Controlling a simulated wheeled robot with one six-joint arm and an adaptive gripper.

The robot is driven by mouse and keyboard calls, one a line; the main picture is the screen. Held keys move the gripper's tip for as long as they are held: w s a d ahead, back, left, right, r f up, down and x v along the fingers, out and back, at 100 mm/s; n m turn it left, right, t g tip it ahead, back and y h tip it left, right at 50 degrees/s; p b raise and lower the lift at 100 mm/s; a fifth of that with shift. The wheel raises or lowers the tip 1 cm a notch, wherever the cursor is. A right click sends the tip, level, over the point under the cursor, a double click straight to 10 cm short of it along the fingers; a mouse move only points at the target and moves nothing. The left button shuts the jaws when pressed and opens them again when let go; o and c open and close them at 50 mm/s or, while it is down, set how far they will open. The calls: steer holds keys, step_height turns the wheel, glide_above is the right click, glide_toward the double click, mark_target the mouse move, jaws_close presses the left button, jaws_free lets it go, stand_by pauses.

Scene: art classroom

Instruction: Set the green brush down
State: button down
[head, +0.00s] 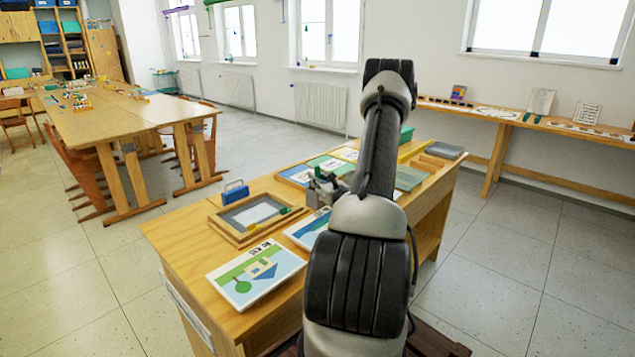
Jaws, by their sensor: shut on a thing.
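My gripper (320,192) is over the middle of the wooden bench (180,243), low above the picture cards and just right of the framed grey tray. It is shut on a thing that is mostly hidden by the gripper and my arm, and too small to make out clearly. I take it to be the green brush, but its shape and tilt cannot be told. A small green piece (285,211) and a small yellow piece (253,226) lie at the tray, apart from the gripper.
The wood-framed tray (228,235) holds a white sheet, with a blue-handled item (235,190) behind it. A house picture card (256,273) lies at the bench's front. More cards and a grey box (444,151) are farther back. Long tables (110,120) stand at the left.

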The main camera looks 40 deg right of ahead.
steer(key=c, duration=1.4)
jaws_free()
steer(key=shift+f, duration=0.1)
